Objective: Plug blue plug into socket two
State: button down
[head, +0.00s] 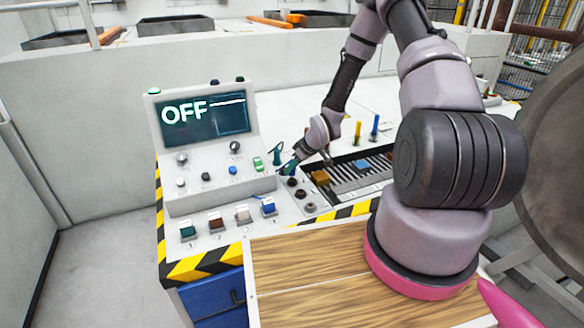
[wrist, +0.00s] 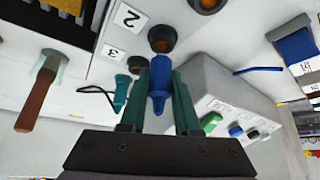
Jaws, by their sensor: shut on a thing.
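My gripper (wrist: 160,88) has green fingers closed on the blue plug (wrist: 159,82). In the wrist view the plug's upper end is just below the dark round socket two (wrist: 162,38), which has the label "2" (wrist: 128,17) beside it. I cannot tell whether plug and socket touch. In the head view my gripper (head: 290,166) is over the right side of the control panel, close to a row of dark sockets (head: 300,193); the plug is too small to make out there.
A wooden top (head: 320,285) is in front.

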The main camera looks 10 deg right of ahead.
jog(key=shift+f, duration=1.1)
jog(key=c, duration=0.5)
grip_release()
jog(key=shift+c, duration=0.2)
jog(key=v, duration=1)
jog(key=shift+r, duration=0.3)
jog(key=shift+s+d, duration=0.15)
